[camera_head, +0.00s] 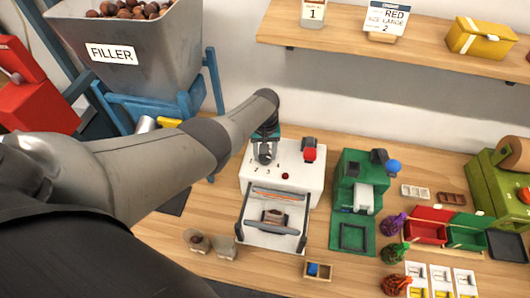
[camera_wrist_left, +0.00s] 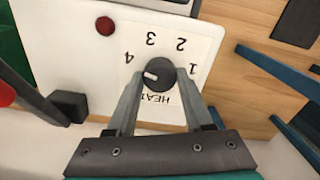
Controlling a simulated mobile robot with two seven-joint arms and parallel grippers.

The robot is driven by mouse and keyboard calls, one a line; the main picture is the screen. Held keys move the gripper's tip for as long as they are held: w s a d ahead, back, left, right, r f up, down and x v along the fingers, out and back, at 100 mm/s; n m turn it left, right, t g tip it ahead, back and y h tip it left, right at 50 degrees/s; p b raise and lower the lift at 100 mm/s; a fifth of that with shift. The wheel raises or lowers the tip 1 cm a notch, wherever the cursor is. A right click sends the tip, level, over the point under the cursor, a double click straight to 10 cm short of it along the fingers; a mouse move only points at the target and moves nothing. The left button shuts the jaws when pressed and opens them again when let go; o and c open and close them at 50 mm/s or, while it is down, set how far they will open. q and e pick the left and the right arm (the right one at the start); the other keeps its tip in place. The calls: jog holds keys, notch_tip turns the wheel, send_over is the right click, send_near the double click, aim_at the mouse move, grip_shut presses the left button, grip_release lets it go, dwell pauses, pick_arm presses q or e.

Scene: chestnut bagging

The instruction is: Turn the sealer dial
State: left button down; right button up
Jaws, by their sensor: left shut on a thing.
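The white sealer (camera_head: 253,187) stands on the table in the head view, with a red light or button (camera_head: 285,176) on its top. In the left wrist view its dark round dial (camera_wrist_left: 160,74) has a pale pointer mark directed left, toward the 4. The label around it reads HEAT with the numbers 1 to 4. My left gripper (camera_wrist_left: 156,85) has its two fingers on either side of the dial, shut on it. In the head view my left gripper (camera_head: 265,152) reaches down onto the sealer's back left and hides the dial. My right gripper is not in view.
A red-knobbed lever (camera_head: 309,154) rises at the sealer's back right. A green machine (camera_head: 350,190) stands to its right. The filler hopper (camera_head: 130,50) is at the back left. Two small bags (camera_head: 224,245) and a small wooden box (camera_head: 318,271) sit in front.

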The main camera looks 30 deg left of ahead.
aim_at(265, 156)
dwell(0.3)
pick_arm(q)
jog(key=shift+c, duration=1.5)
grip_release()
jog(key=shift+r, duration=0.2)
jog(key=shift+r+b, duration=0.4)
jog(key=shift+r, duration=0.5)
notch_tip(265, 156, up, 13)
